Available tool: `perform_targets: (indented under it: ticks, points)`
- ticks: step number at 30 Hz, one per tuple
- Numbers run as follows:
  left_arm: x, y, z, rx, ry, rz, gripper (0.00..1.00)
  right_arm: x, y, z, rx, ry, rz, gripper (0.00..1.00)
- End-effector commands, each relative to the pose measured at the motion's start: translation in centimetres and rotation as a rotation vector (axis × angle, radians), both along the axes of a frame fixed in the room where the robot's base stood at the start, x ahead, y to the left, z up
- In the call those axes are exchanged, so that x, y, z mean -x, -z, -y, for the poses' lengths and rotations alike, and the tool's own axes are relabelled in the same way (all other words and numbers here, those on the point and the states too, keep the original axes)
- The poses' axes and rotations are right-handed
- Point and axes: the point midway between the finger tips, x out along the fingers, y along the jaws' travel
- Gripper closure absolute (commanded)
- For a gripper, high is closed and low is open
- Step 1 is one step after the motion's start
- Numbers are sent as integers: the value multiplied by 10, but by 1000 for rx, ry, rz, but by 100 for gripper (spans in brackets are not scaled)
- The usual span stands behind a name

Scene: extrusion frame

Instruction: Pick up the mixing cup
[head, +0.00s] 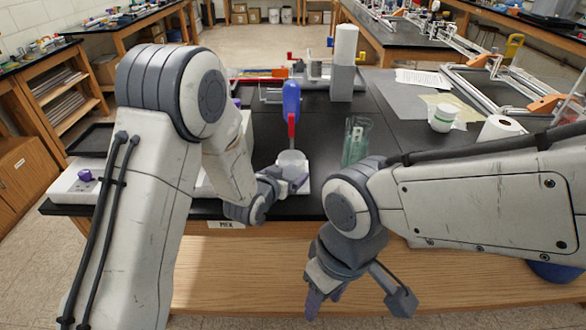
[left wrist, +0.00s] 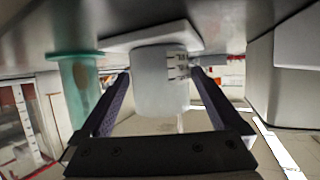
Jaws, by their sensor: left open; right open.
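The mixing cup (head: 292,161) is a small whitish cup standing on a white pad (head: 303,187) near the front edge of the black bench. It also shows in the left wrist view (left wrist: 160,88), where the picture is upside down. My left gripper (head: 284,182) is open at the cup, in front of it. In the left wrist view its two fingers (left wrist: 160,72) lie on either side of the cup; I cannot tell whether either touches it. My right gripper (head: 359,298) is open and empty, low in front of the bench.
A blue object with a red tip (head: 291,101) stands upright just behind the cup. A greenish clear container (head: 356,140) is to the cup's right. A grey device with a white cylinder (head: 345,65) stands behind.

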Motion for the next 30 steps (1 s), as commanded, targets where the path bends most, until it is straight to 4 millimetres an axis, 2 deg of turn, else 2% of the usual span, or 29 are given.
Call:
perform_targets:
  ticks: [4, 12, 13, 15, 18, 30]
  points:
    - [-15, 5, 7, 1, 1, 1, 0, 0, -5, 0, 0, 0, 0, 50]
    - [-18, 8, 8, 0, 0, 0, 0, 0, -5, 0, 0, 0, 0, 50]
    - [-18, 8, 8, 0, 0, 0, 8, 0, -5, 0, 0, 0, 0, 50]
    - [-18, 8, 7, 0, 0, 0, 34, 0, -5, 0, 0, 0, 0, 50]
    - [-18, 8, 7, 0, 0, 0, 68, 0, -5, 0, 0, 0, 0, 50]
    - [-18, 5, 8, 0, 0, 1, 68, 0, -4, 0, 0, 0, 0, 50]
